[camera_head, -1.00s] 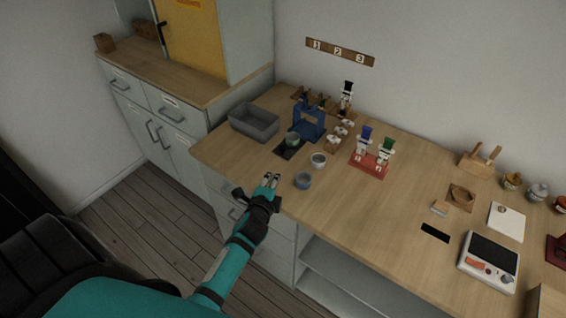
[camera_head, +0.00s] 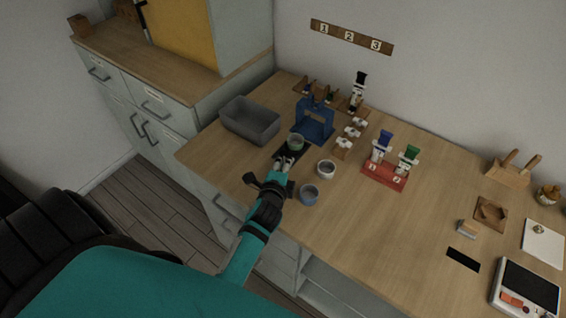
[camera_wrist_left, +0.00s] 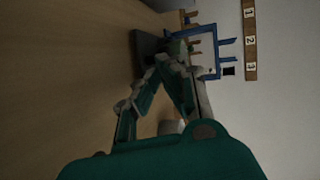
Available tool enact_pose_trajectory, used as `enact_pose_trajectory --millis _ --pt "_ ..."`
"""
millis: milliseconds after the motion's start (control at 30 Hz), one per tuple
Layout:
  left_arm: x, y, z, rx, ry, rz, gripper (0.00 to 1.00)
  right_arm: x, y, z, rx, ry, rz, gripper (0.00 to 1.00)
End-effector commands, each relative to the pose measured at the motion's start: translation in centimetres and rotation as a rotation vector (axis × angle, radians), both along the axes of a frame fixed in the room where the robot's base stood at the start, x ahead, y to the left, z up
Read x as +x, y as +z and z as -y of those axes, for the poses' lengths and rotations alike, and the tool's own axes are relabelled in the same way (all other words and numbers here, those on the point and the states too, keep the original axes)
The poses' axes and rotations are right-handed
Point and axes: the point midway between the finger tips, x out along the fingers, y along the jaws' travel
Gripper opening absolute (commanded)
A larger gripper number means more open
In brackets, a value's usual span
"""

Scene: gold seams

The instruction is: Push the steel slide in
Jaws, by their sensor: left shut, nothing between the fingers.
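The slide looks like a dark flat plate (camera_head: 305,154) on the counter, sticking out in front of a blue frame (camera_head: 318,122). A green cup (camera_head: 295,142) stands on the plate. My left gripper (camera_head: 285,162) is shut and empty, with its fingertips at the near end of the plate, close to the cup. Whether the tips touch the plate or cup I cannot tell. In the left wrist view the fingertips (camera_wrist_left: 172,57) point toward the dim plate (camera_wrist_left: 148,45) and the blue frame (camera_wrist_left: 212,42). My right gripper is not in view.
A grey bin (camera_head: 250,120) stands left of the frame. A white cup (camera_head: 326,168) and a blue-grey cup (camera_head: 309,194) stand close right of my gripper. A red stand (camera_head: 385,173) is farther right. The counter's front edge lies under my forearm.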

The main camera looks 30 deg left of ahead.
Motion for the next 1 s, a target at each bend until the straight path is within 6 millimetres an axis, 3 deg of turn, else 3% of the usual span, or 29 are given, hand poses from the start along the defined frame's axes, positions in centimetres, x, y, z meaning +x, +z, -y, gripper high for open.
enact_pose_trajectory --millis 367,733,833,1000 --pt "0.5 0.0 0.1 0.0 -0.001 0.001 0.0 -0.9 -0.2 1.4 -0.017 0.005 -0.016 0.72" --pt "9.2 -0.2 0.7 0.001 -0.001 0.003 0.0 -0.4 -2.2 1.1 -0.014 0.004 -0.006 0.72" --pt "10.7 -0.2 0.8 0.001 0.0 0.002 0.0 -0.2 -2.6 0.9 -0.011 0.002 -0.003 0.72" --pt "11.4 0.0 0.9 0.0 0.001 0.0 0.0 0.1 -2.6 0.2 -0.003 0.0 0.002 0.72"
